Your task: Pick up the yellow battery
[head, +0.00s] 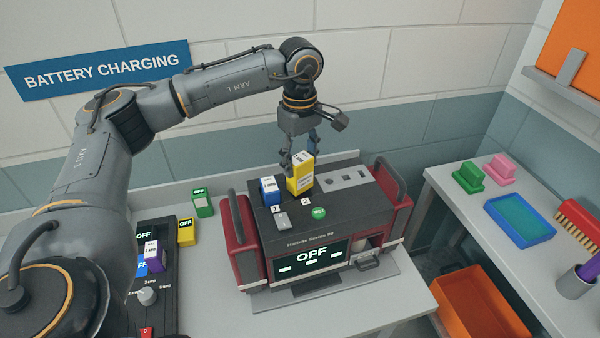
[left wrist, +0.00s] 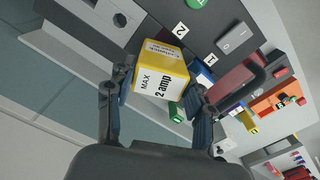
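The yellow battery (head: 299,180) stands upright in the top of the dark charger (head: 275,225), near the label 2. In the left wrist view the yellow battery (left wrist: 160,70) shows its white "MAX 2 amp" face. My left gripper (head: 300,157) points down just above and around its top. Its fingers are apart, one on either side of the battery in the left wrist view (left wrist: 155,83). I cannot tell whether either finger touches it. My right gripper is in neither view.
A blue battery (head: 269,191) stands beside the yellow one, near label 1. Red side units with handles flank the charger. A second device with a purple battery (head: 154,257) is at the left. The right counter holds a blue tray (head: 520,219); an orange bin (head: 480,303) stands below.

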